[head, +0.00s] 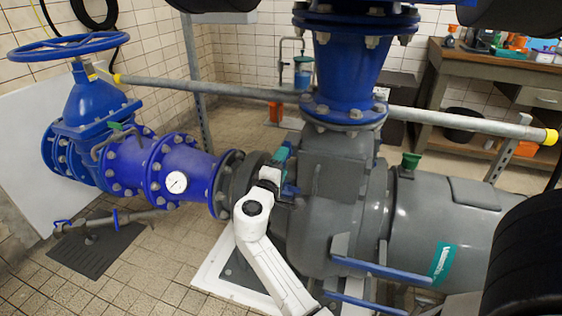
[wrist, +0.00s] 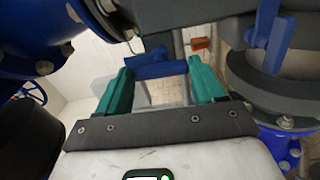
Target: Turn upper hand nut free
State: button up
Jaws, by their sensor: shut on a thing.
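My gripper (wrist: 162,80) has two teal fingers, one at each side of a blue hand nut (wrist: 154,67), and is shut on it. The nut sits against a grey pump part behind it. A second blue hand nut (wrist: 268,38) shows at the upper right of the wrist view, apart from the fingers. In the head view my gripper (head: 280,163) is beside the grey pump housing, at the end of my white arm. A blue nut (head: 290,189) shows just below it there. The held nut is mostly hidden in the head view.
A blue flanged pipe (head: 182,170) with a gauge lies left of the gripper. The grey pump and motor (head: 425,225) fill the right. A blue handwheel valve (head: 90,110) stands far left. A grey rail (head: 230,90) crosses behind. Tiled floor is open at front left.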

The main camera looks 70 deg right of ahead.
jog(key=shift+w+a+n, duration=0.1)
jog(key=shift+n, duration=0.4)
jog(key=o, duration=1)
jog(key=shift+o, duration=0.2)
jog(key=a, duration=1)
jog(key=shift+s+a+p, duration=0.35)
jog(key=shift+s+p, duration=0.1)
jog(key=s+a+f+m+y, duration=0.1)
jog(key=s+a+f+y, duration=0.5)
jog(key=f, duration=0.2)
jog(key=s+a+f+m+y, duration=0.2)
jog(key=s+a+f+y, duration=0.4)
jog(key=f, duration=0.2)
jog(key=s+a+f+n+y, duration=0.1)
jog(key=s+a+y, duration=0.15)
jog(key=a, duration=0.25)
jog(key=s+a+f+y, duration=0.2)
jog(key=a+y, duration=0.1)
jog(key=a, duration=0.2)
notch_tip(320, 180, up, 15)
jog(key=p, duration=1.4)
jog(key=shift+a+p, duration=0.35)
jog(key=shift+a, duration=0.1)
